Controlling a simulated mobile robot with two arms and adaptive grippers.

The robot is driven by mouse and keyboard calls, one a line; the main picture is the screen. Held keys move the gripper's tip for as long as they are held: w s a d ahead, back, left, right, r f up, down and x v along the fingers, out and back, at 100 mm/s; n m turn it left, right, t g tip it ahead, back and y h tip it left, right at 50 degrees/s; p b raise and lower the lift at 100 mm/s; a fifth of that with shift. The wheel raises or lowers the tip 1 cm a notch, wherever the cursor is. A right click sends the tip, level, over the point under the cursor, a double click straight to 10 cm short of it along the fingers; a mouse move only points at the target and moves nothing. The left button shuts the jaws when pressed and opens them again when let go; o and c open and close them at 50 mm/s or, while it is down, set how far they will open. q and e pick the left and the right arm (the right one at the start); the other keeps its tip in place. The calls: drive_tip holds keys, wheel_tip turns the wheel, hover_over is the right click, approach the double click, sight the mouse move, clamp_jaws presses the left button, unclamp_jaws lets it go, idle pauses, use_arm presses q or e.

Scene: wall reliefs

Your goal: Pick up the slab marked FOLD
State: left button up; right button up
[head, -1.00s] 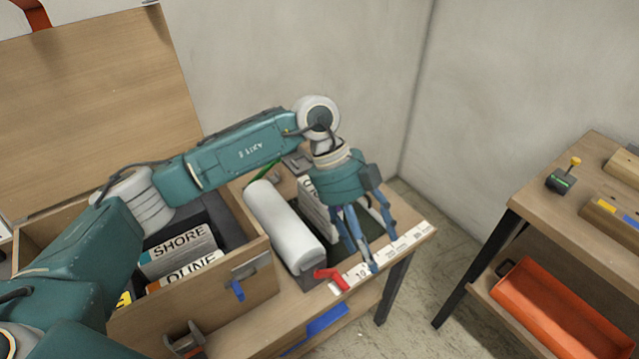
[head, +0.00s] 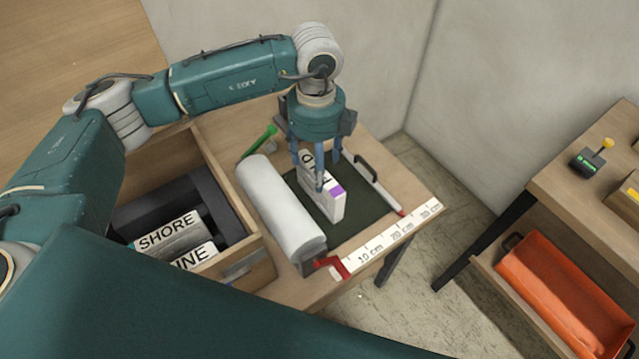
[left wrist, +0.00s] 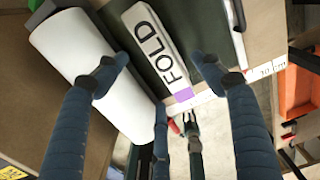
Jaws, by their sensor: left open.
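The slab marked FOLD (head: 327,200) is white with black letters and a purple patch. It stands on a dark green mat (head: 348,226), beside a white roll. In the left wrist view the slab (left wrist: 154,42) shows its FOLD face between the fingers. My left gripper (head: 318,172) is open, pointing down above and around the slab's upper part in the head view. I cannot tell whether any finger touches it. It also shows in the left wrist view (left wrist: 160,72).
A white roll (head: 278,210) lies left of the mat. A wooden box (head: 222,178) holds the slab marked SHORE (head: 170,236) and another partly hidden slab. A ruler strip (head: 388,240) edges the table. An orange tray (head: 560,290) sits on the right shelf.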

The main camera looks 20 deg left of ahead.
use_arm(q)
wheel_tip(320, 180, down, 4)
drive_tip(key=shift+w+a+r+p, duration=0.1)
drive_tip(key=shift+a+r+p, duration=0.05)
drive_tip(key=shift+p, duration=0.45)
drive_tip(key=shift+f, duration=0.55)
drive_tip(key=shift+w+r, duration=0.1)
clamp_jaws()
use_arm(e)
drive_tip(key=shift+w+a+r, duration=0.4)
drive_tip(key=shift+w+r, duration=0.3)
drive_tip(key=shift+r, duration=0.1)
